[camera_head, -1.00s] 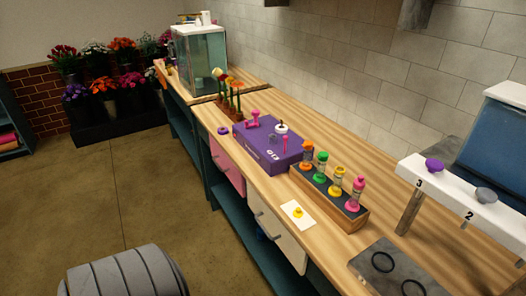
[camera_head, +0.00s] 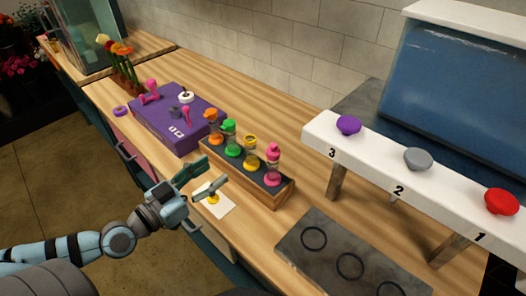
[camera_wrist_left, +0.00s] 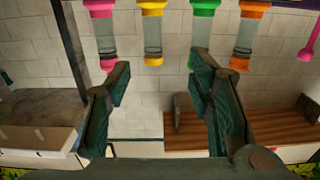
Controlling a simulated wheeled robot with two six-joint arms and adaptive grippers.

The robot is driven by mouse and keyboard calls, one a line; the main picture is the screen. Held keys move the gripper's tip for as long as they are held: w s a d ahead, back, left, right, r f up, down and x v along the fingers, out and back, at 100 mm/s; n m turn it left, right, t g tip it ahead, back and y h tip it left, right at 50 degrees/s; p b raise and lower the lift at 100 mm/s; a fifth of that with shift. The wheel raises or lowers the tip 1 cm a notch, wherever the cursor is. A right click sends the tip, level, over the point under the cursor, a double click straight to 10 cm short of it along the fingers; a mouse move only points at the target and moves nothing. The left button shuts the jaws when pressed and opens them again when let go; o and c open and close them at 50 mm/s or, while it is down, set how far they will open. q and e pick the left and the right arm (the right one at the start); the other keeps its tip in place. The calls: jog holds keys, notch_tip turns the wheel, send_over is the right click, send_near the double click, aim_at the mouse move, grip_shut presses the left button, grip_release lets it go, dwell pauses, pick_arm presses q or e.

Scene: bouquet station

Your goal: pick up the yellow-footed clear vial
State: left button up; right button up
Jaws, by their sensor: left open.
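The yellow-footed clear vial (camera_head: 250,153) stands upright in a rack (camera_head: 268,197), between the green vial (camera_head: 230,137) and the pink vial (camera_head: 273,165). An orange vial (camera_head: 212,125) stands at the far end. My left gripper (camera_head: 213,172) is open and empty, in front of the rack and apart from the vials. In the left wrist view, which is upside down, the yellow vial (camera_wrist_left: 152,36) appears beyond the gap between the open fingers (camera_wrist_left: 158,70). My right gripper is not in view.
A white card (camera_head: 224,209) with a yellow piece lies below my left gripper. A purple box (camera_head: 165,136) stands beyond the rack. A dark plate (camera_head: 320,272) with rings lies nearer, and a white numbered shelf (camera_head: 375,160) stands at right. Bare wood lies behind the rack.

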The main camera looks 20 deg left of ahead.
aim_at(246, 149)
pick_arm(q)
jog(key=p+x, duration=0.2)
jog(key=x, duration=0.2)
jog(key=p+x, duration=0.2)
jog(key=x, duration=0.2)
jog(key=d+r+p+x, duration=0.1)
jog(key=p+x, duration=0.1)
jog(key=x, duration=0.3)
jog(key=shift+s+r, duration=0.1)
jog(key=shift+s, duration=0.1)
jog(key=shift+c, duration=0.8)
grip_shut()
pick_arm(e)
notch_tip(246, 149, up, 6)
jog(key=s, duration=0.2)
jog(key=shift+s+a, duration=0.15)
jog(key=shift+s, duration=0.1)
